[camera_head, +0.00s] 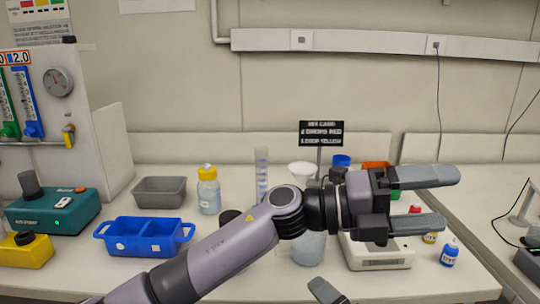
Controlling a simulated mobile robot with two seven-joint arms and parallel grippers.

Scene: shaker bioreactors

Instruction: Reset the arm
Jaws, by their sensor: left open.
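My left arm reaches in from the lower left across the bench, and its gripper (448,199) points to the right. The two grey fingers are spread apart with nothing between them. The gripper is above the right part of the bench, in front of a white device (380,254) that it partly hides. A dark grey fingertip-like part (325,291) shows at the bottom edge; it may belong to my right gripper, but the rest is out of frame.
The bench (90,278) holds a blue two-part tray (146,238), a grey bin (160,191), a yellow-capped bottle (209,191), a teal device (52,212) and a black sign (321,134). Small dropper bottles (449,254) stand at the right. Clear bench lies front left.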

